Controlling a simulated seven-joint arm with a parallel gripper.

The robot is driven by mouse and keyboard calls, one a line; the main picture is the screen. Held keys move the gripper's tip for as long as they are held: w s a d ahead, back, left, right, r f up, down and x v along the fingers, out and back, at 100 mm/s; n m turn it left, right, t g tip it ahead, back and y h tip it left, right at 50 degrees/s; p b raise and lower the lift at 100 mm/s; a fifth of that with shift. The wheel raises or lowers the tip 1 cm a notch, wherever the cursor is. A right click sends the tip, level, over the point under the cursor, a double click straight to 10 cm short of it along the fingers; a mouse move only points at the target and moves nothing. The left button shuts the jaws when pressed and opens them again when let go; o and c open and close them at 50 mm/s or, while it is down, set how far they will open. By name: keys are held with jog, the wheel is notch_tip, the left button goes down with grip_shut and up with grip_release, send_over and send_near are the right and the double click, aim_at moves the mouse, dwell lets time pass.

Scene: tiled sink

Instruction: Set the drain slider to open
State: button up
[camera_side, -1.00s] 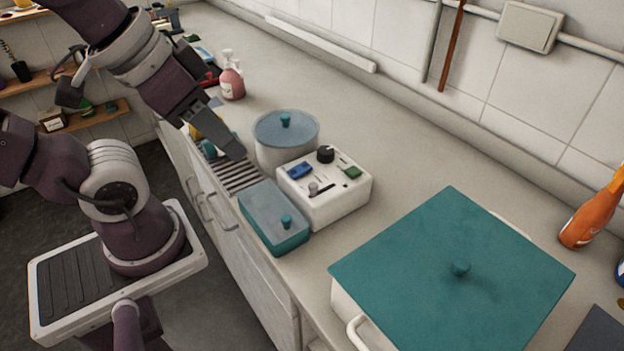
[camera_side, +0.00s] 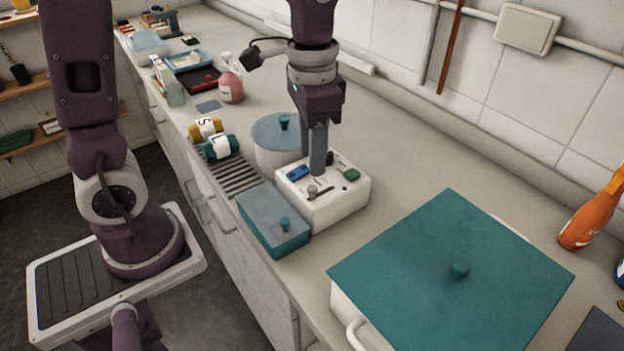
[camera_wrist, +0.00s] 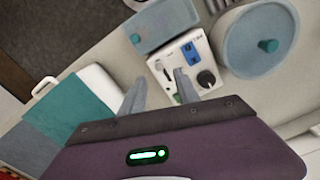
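A white control box (camera_side: 340,208) stands on the counter, with a slider (camera_side: 312,192) on its top. The slider's grey knob sits at the left end of a dark slot in the side view. The slider also shows in the wrist view (camera_wrist: 161,70). The box also carries a blue switch (camera_side: 298,173), a green button (camera_side: 351,174) and a black knob (camera_wrist: 206,79). My gripper (camera_side: 318,172) points down just above the box, its tips behind the slider in the side view. In the wrist view its two fingers (camera_wrist: 158,78) are apart with nothing between them.
A lidded round pot (camera_side: 272,155) stands behind the box. A large pot with a square teal lid (camera_side: 400,265) stands to the right. Bare counter (camera_side: 420,170) lies behind the box.

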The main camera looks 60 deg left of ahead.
aim_at(313, 187)
notch_tip(313, 187, down, 7)
jog(key=shift+r, duration=0.1)
grip_shut()
jog(key=shift+w, duration=0.1)
dwell(1.4)
